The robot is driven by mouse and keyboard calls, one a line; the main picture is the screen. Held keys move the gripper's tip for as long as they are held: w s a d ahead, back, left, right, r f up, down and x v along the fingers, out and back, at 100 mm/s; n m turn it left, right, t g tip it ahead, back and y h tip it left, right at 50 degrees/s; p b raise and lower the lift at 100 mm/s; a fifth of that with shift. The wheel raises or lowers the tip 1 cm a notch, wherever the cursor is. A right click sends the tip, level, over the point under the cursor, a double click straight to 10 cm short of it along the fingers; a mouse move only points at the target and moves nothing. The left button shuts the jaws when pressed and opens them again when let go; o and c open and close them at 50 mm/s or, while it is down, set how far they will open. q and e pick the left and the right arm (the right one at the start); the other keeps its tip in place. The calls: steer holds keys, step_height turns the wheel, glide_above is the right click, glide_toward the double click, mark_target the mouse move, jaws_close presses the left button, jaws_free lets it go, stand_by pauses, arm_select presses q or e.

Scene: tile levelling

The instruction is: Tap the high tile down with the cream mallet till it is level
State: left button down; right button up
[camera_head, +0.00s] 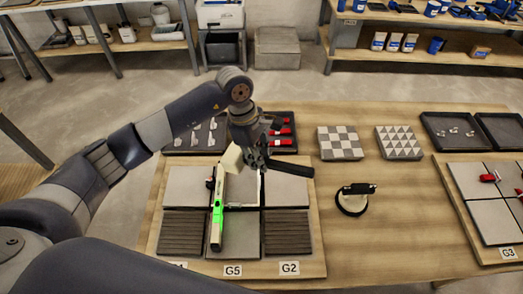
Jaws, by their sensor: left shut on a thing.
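My left gripper (257,158) is shut on the dark handle (291,169) of the cream mallet, above the back of the tile board (314,240). The cream mallet head (232,158) shows left of the gripper, close to the far end of a spirit level (217,212) with a green patch. The level lies lengthwise over the middle column of tiles. I cannot tell which tile stands high, nor whether the mallet touches one. My right gripper is not in view.
A suction lifter (352,199) stands right of the board. Two patterned tile stacks (340,143) and black trays (449,131) lie behind. A second tile board (482,213) is at the right. A tray with red and grey pieces (281,133) sits behind the gripper. The front middle table is clear.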

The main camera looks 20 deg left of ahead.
arm_select(q)
steer(key=f+n+b, duration=0.1)
steer(key=f, duration=0.2)
steer(key=w+f+n+b, duration=0.1)
steer(key=f+n, duration=0.1)
steer(key=f, duration=0.2)
steer(key=w+f+n+t+b, duration=0.1)
steer(key=f+n+b, duration=0.1)
steer(key=f, duration=0.1)
steer(key=shift+a+f, duration=0.25)
steer(key=shift+f, duration=0.15)
steer(key=p+v, duration=0.1)
steer(key=v, duration=0.1)
steer(key=d+p+v, duration=0.1)
steer(key=v, duration=0.1)
steer(key=shift+r+p, duration=0.35)
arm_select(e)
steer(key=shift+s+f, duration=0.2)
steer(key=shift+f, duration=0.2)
